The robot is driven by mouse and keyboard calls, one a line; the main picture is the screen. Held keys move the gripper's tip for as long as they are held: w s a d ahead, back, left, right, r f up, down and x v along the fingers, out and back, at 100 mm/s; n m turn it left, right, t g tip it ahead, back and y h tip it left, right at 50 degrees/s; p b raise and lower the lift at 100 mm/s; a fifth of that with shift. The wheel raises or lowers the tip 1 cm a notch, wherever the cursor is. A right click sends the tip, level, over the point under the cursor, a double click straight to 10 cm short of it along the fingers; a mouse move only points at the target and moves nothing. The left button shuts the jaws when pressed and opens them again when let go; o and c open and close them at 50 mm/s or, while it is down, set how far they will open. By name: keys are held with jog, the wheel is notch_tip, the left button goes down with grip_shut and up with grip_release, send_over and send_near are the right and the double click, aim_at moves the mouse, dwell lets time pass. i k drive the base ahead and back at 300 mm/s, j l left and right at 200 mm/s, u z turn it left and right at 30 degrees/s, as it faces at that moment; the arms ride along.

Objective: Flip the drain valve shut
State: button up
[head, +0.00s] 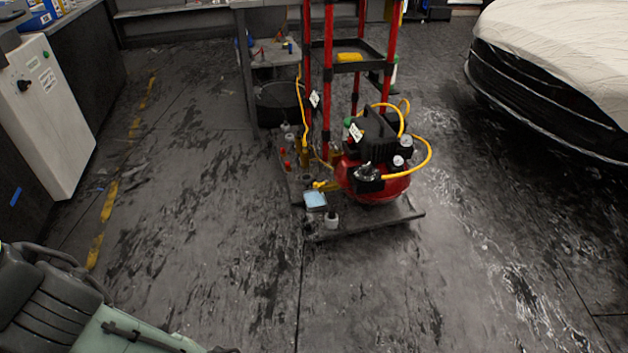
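A small air compressor with a red tank (378,191) and a black top (378,132) stands on a dark low platform (385,224) in the middle of the head view. A small yellow piece (326,185) sits low at the tank's left side. It may be the drain valve's lever, but it is too small to tell, and so is whether it is open or shut. Gauges and fittings (370,172) are on the tank's front. My gripper is not in view.
A yellow hose (428,158) loops around the compressor's right side. Red posts (328,70) of a rack rise behind it. A light blue-topped box (315,199) and a white cup (331,220) stand at the platform's front. A covered car (560,60) is at right. The floor in front is clear.

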aim_at(316, 186)
jog(key=i+j+z, duration=0.15)
jog(key=i, duration=0.4)
jog(key=i+j+z, duration=0.15)
jog(key=i, duration=0.4)
jog(key=i+j+z, duration=0.15)
jog(key=i, duration=0.35)
jog(key=i+j+z, duration=0.15)
jog(key=i+j, duration=0.3)
jog(key=i+l, duration=0.05)
jog(key=i, duration=0.05)
